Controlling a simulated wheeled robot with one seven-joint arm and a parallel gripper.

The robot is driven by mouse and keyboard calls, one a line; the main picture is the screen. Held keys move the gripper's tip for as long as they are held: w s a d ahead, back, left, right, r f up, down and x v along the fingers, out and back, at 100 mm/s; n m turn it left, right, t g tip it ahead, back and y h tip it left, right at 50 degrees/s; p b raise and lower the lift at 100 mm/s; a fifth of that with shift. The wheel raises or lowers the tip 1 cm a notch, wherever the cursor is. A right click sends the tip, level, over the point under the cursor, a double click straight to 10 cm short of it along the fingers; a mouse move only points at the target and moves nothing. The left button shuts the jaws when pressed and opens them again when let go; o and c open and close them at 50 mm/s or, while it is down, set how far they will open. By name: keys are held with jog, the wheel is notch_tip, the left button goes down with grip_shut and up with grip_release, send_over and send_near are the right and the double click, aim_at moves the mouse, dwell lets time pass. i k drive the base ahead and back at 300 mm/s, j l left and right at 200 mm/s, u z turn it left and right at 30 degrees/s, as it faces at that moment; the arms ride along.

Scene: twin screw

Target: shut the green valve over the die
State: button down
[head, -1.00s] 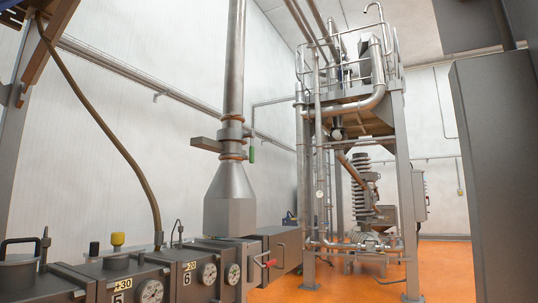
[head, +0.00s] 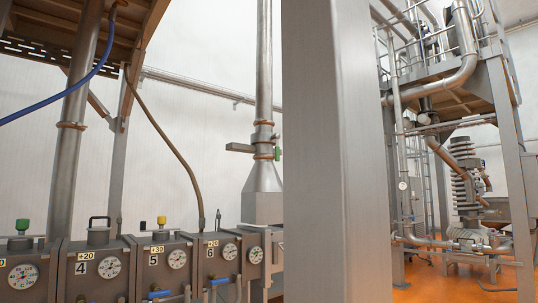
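A small green handle (head: 278,153) shows on the right side of a vertical steel pipe (head: 264,60), by a flanged joint above a tapered hood (head: 262,185). It looks upright, but it is small and partly against the edge of a broad grey upright, so its exact setting is hard to tell. The hood stands at the right end of a row of grey barrel blocks (head: 140,270). Which part is the die cannot be made out. My gripper is not in view.
The broad grey upright (head: 338,160) stands close in front and hides the space right of the hood. The blocks carry gauges (head: 178,258) and numbers. A steel platform frame (head: 500,110) stands right, over orange floor (head: 420,285).

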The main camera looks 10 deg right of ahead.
aim_at(277, 136)
jog(key=i+l+u, duration=0.1)
jog(key=l, duration=0.35)
jog(key=i+l+u, duration=0.15)
jog(key=l, duration=0.3)
jog(key=i+l+u, duration=0.1)
jog(key=l, duration=0.35)
jog(key=i+l+u, duration=0.15)
jog(key=l, duration=0.3)
jog(key=i+l+u, duration=0.1)
jog(key=l, duration=0.4)
jog(key=i+l+u, duration=0.25)
jog(key=i+l, duration=0.55)
jog(key=i+l+u, duration=0.25)
jog(key=i+l, duration=0.55)
jog(key=l, duration=0.15)
